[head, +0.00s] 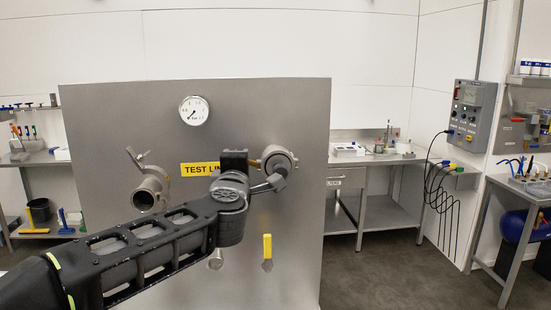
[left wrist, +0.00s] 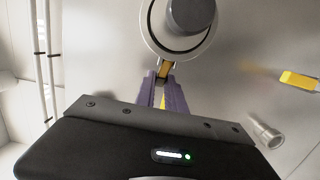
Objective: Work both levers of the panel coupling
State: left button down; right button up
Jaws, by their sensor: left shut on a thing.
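The round metal panel coupling (head: 291,158) is on the right part of the steel panel, with a dark grey cylindrical part in its mouth. The coupling (left wrist: 152,30) fills the top of the left wrist view. My left gripper (head: 252,163) is at the coupling's left side. In the left wrist view its purple fingers (left wrist: 163,92) are shut on a small brass-coloured lever (left wrist: 164,70) at the coupling's rim. The arm hides part of the panel in front. The coupling's other lever cannot be made out. My right gripper is not in view.
The steel panel (head: 100,120) carries a gauge (head: 194,111), a yellow label (head: 197,169), an open pipe fitting (head: 147,191) and a yellow handle (head: 267,246). A pipe stub (head: 216,260) is below my arm. A bench (head: 385,160) and control box (head: 470,112) stand right.

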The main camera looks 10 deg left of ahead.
pick_arm(q)
jog(key=shift+f, duration=0.1)
jog(key=n+y, duration=0.1)
jog(key=n+y+p, duration=0.1)
jog(key=y, duration=0.1)
jog(key=shift+s+a+g, duration=0.1)
jog(key=shift+s+g, duration=0.2)
jog(key=shift+s, duration=0.1)
jog(key=shift+p, duration=0.3)
